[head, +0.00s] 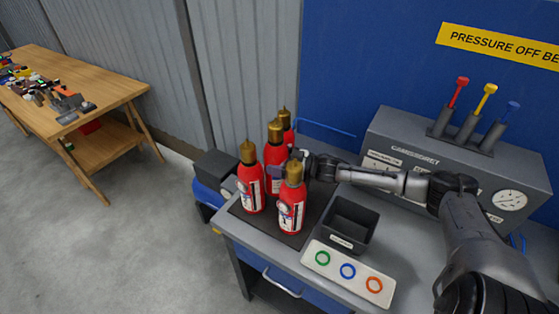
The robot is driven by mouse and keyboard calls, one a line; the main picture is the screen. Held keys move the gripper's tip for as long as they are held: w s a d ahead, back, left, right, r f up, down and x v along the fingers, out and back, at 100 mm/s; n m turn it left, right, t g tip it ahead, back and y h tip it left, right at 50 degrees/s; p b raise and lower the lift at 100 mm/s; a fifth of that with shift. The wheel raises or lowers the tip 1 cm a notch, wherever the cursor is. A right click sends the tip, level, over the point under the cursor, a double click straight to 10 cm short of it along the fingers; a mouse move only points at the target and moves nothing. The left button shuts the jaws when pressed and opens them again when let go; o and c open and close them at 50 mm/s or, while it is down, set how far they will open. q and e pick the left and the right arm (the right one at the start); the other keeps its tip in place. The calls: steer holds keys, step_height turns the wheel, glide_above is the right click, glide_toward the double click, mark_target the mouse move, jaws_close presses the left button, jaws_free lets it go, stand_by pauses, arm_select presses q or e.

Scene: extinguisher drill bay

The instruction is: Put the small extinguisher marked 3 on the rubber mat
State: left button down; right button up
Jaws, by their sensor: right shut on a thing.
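Several small red extinguishers with brass-coloured tops stand close together at the left end of the grey bench. My right gripper (293,168) is shut on the front right extinguisher (291,211), near its neck. This extinguisher is upright over the dark rubber mat (316,207); I cannot tell whether its base touches the mat. The front left extinguisher (250,189) stands beside it, and another extinguisher (275,153) and a partly hidden one (287,127) are behind. The label numbers are too small to read. My left gripper is not in view.
A black open bin (348,223) and a white panel with coloured rings (348,272) are right of the mat. A grey cabinet (450,150) with coloured levers and a gauge stands behind. A wooden table (105,95) with tools is far left, across open floor.

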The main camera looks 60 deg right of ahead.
steer(key=shift+w+f+b, duration=0.1)
steer(key=shift+f+b, duration=0.3)
steer(key=shift+f, duration=1.3)
steer(key=o, duration=1.5)
steer(key=shift+f, duration=0.3)
steer(key=shift+o, duration=1.1)
steer(key=shift+d, duration=0.1)
steer(key=shift+r, duration=0.15)
